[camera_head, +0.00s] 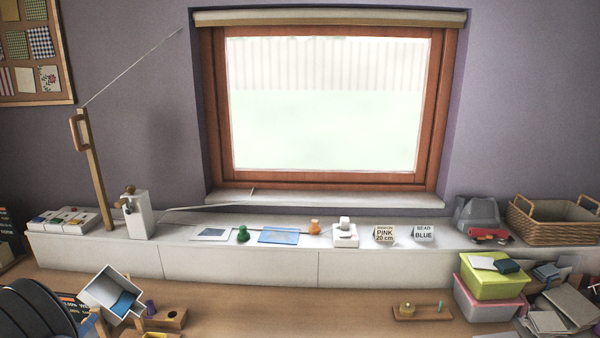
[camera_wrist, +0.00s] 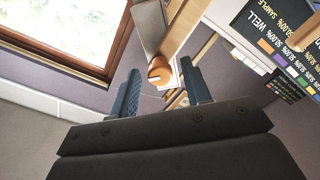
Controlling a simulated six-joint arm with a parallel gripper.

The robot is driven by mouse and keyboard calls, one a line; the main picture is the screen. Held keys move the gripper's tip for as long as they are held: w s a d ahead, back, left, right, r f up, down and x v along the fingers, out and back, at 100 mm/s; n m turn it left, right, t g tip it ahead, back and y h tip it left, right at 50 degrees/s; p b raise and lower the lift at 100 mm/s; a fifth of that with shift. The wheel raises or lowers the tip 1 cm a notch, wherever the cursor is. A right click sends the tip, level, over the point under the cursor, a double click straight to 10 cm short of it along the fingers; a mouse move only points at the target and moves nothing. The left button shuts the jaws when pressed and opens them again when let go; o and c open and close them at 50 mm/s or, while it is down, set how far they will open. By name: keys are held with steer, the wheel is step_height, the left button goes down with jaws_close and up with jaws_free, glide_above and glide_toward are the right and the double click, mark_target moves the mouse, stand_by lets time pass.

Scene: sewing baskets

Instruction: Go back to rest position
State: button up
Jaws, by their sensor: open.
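My gripper (camera_wrist: 162,90) shows in the wrist view with its two dark fingers spread apart. A rounded orange-brown thing (camera_wrist: 159,69) shows in the gap between the fingertips. It seems to lie beyond them, but I cannot tell how far. Nothing is clearly held. In the head view, a dark rounded shape at the lower left corner may be part of my arm; the fingers cannot be made out there.
A tilted white box with blue inside (camera_head: 112,293) stands at the lower left. A white ledge (camera_head: 240,265) carries small figures, cards and a wicker basket (camera_head: 553,220). Green and pink tubs (camera_head: 491,284) stand at the right. The middle of the wooden worktop (camera_head: 290,310) is clear.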

steer(key=shift+s, duration=8.75)
steer(key=w+n, duration=0.8)
steer(key=n, duration=0.1)
steer(key=shift+w, duration=0.2)
